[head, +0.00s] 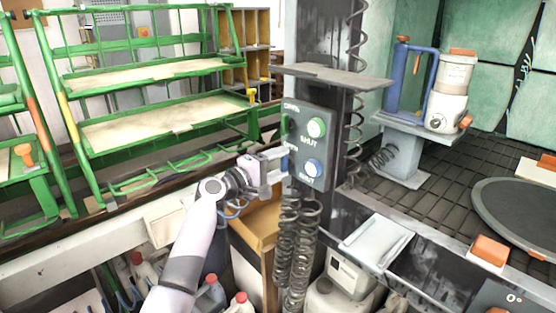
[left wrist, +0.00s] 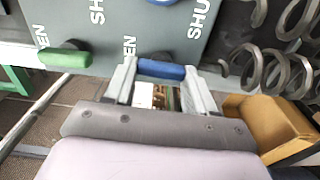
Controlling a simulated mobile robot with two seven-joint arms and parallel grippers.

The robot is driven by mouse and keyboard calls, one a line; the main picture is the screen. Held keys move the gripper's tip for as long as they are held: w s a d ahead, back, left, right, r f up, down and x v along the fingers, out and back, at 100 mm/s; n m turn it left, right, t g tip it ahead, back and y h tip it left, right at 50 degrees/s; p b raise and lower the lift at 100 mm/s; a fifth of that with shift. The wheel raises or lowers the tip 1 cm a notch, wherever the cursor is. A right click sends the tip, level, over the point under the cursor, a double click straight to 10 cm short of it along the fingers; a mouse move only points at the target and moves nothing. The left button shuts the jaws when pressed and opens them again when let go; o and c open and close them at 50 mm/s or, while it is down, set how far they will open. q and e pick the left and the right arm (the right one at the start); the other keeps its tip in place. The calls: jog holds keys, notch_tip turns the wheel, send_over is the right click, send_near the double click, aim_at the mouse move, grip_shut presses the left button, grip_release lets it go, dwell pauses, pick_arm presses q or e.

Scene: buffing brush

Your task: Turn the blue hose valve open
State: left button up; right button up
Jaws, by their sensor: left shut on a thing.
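A dark grey panel (head: 305,150) on the column carries a green-marked valve (head: 317,127) above a blue-marked valve (head: 313,168), with OPEN and SHUT lettering. My left gripper (head: 282,165) is at the panel's left edge, level with the blue valve. In the left wrist view, the blue handle (left wrist: 161,69) lies between my left fingers, which are shut on it. This handle is near the partly hidden OPEN lettering; SHUT is farther up to the right. A green handle (left wrist: 63,57) stands to its left, apart from the fingers. My right gripper is not in view.
Coiled hoses (head: 297,240) hang below the panel, close under my left gripper. A green rack (head: 150,100) stands at the left. A blue-framed machine (head: 410,80) stands on a pedestal at the right. A shelf plate (head: 335,76) juts out above the panel.

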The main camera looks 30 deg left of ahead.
pick_arm(q)
jog(key=shift+f, duration=0.1)
dwell(0.4)
jog(key=o, duration=1)
jog(key=shift+o, duration=0.2)
jog(key=v, duration=0.7)
jog(key=shift+s, duration=0.1)
jog(key=s+d+f+m+g+y+p, duration=0.1)
jog(key=s+d+f+m+g+y, duration=0.15)
jog(key=s+f, duration=0.45)
jog(key=s+d+f+m+g+y+p, duration=0.1)
jog(key=s+d+f+m+g, duration=0.2)
jog(key=f, duration=0.9)
jog(key=s+d+f+m, duration=0.2)
jog(key=s+m, duration=0.1)
jog(key=s, duration=0.3)
jog(key=s+d+f+m, duration=0.3)
jog(key=s+m, duration=0.1)
jog(key=s, duration=0.2)
jog(key=s+d+f+m+p, duration=0.1)
jog(key=s+d+f+m, duration=0.1)
jog(key=s, duration=0.5)
jog(key=shift+d+f+m+g, duration=0.15)
jog(key=shift+d+m+g, duration=0.3)
jog(key=shift+d+m, duration=0.35)
